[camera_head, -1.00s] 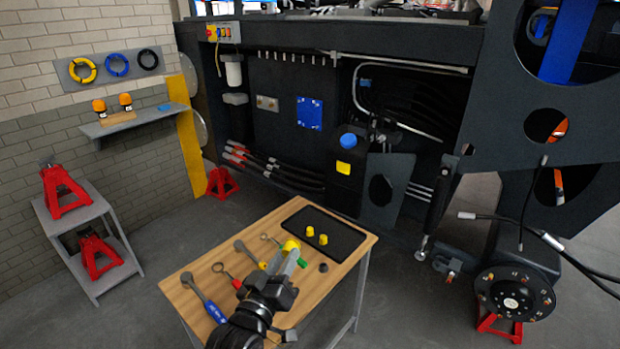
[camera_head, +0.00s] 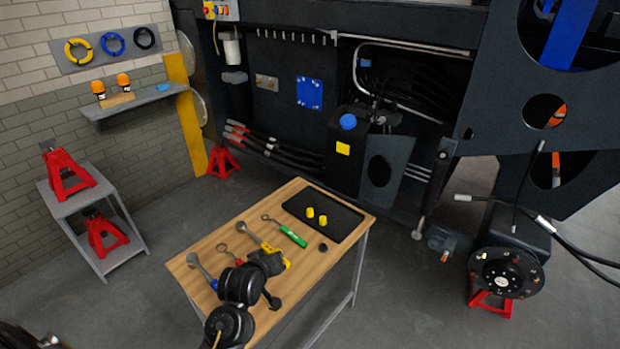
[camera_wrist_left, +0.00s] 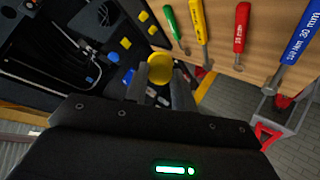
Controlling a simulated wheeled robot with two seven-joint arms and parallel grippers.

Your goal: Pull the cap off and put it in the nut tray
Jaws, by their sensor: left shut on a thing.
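My left gripper (camera_wrist_left: 160,72) is shut on a round yellow cap (camera_wrist_left: 159,67), seen between its two fingers in the left wrist view. In the head view my left gripper (camera_head: 268,266) is over the front part of the wooden table. My right gripper is not in view.
Several long tools with coloured handles lie on the table (camera_head: 222,231), including a green one (camera_head: 292,235). A small dark piece (camera_head: 323,247) lies near the tray. The dark chassis (camera_head: 285,110) stands behind. A wheel hub (camera_head: 505,277) is at the right.

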